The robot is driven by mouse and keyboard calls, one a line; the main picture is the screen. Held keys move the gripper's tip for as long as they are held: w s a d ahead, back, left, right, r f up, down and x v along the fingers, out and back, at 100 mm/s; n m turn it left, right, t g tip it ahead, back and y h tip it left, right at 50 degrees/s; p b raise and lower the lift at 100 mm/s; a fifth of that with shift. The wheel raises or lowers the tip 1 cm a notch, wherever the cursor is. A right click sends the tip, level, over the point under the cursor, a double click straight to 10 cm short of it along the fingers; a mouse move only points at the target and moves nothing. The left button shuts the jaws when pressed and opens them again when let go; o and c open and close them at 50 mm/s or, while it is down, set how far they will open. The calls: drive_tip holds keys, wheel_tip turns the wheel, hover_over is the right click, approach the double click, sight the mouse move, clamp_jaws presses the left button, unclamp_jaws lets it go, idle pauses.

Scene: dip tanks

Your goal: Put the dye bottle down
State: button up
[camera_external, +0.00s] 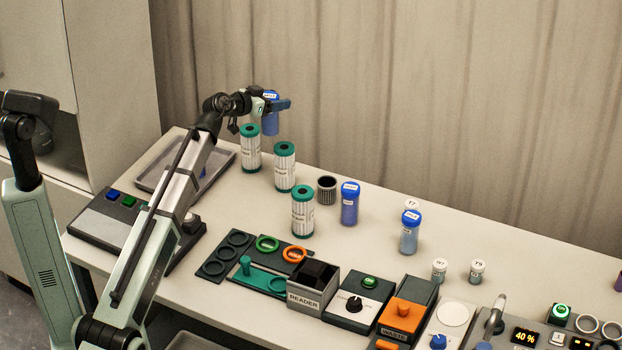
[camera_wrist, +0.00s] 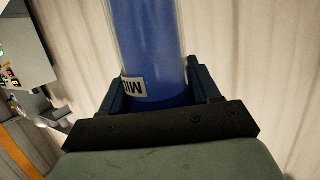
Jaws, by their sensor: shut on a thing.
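My gripper (camera_external: 284,105) is shut on a blue-capped bottle with blue contents (camera_external: 271,124). It holds the bottle high at the back left of the table, near the curtain, above and behind the green-capped canisters. In the wrist view the bottle (camera_wrist: 148,45) fills the middle between the jaws (camera_wrist: 155,108), and part of a white label shows. Two other blue-capped bottles stand upright on the table: one with blue-violet contents (camera_external: 349,206) and one with paler grey-blue contents (camera_external: 409,236).
Three green-capped canisters (camera_external: 250,150) stand below and in front of the held bottle. A grey tray (camera_external: 222,160) lies at the back left. A dark cup (camera_external: 327,190), reader box (camera_external: 313,292) and waste unit (camera_external: 405,309) stand further right. The table's back right (camera_external: 500,235) is clear.

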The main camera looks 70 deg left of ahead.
drive_tip(key=s+a+r+n+y, duration=0.1)
drive_tip(key=s+a+y, duration=0.1)
drive_tip(key=s+a, duration=2.1)
wheel_tip(320, 180, down, 21)
drive_tip(key=d, duration=0.1)
drive_tip(key=shift+s+g, duration=0.3)
drive_tip(key=shift+g, duration=0.1)
drive_tip(key=shift+f, duration=0.1)
drive_tip(key=o, duration=1.2)
